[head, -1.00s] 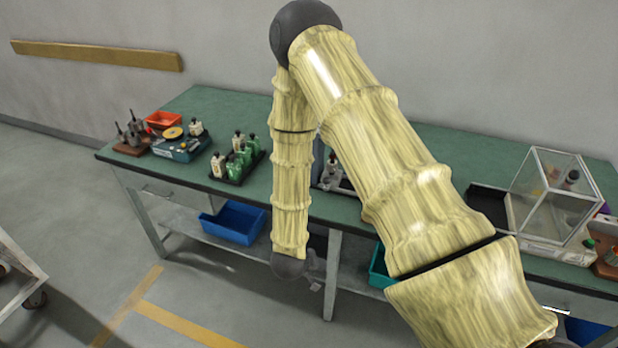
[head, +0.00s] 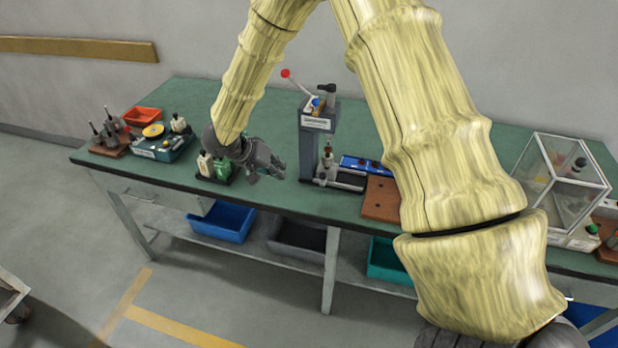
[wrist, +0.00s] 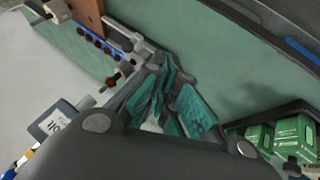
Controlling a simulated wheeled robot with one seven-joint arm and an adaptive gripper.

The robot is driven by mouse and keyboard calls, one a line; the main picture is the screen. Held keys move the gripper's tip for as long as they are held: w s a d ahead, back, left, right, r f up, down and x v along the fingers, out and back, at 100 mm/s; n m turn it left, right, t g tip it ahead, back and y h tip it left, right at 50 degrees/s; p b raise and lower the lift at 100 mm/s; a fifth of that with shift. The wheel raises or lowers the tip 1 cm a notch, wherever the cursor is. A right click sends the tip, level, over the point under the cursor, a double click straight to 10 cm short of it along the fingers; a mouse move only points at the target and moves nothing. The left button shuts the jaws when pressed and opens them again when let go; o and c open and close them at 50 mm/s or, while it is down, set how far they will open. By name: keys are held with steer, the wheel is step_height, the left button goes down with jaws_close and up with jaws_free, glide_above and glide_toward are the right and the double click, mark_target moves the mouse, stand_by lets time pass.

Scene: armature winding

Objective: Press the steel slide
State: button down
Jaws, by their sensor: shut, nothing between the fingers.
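A grey upright fixture (head: 318,135) with a red-knobbed lever stands at mid-table in the head view. At its foot is a dark low frame (head: 345,180) with a small steel-coloured upright part (head: 327,160). I cannot tell for sure which part is the steel slide. My gripper (head: 278,172) is shut and empty, left of the fixture's foot and apart from it. In the wrist view my gripper's teal-padded fingers (wrist: 165,68) come together, with a grey metal part (wrist: 135,50) beyond them at upper left.
Green and white bottles (head: 215,167) stand in a tray left of my gripper, and green boxes (wrist: 295,135) show at right in the wrist view. A blue strip (head: 360,164) and brown board (head: 381,198) lie right of the fixture. A clear case (head: 560,180) stands farther right.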

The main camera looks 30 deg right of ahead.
steer(key=p+x, duration=0.2)
steer(key=x, duration=0.8)
steer(key=shift+s+p, duration=0.1)
steer(key=shift+p, duration=0.3)
steer(key=shift+s+d+r+p, duration=0.2)
steer(key=shift+s+d+p, duration=0.2)
steer(key=shift+d, duration=0.2)
steer(key=shift+s+d+r+p, duration=0.2)
steer(key=shift+s+d+p, duration=0.1)
steer(key=shift+s+d, duration=0.4)
steer(key=shift+d, duration=0.25)
steer(key=shift+s, duration=0.2)
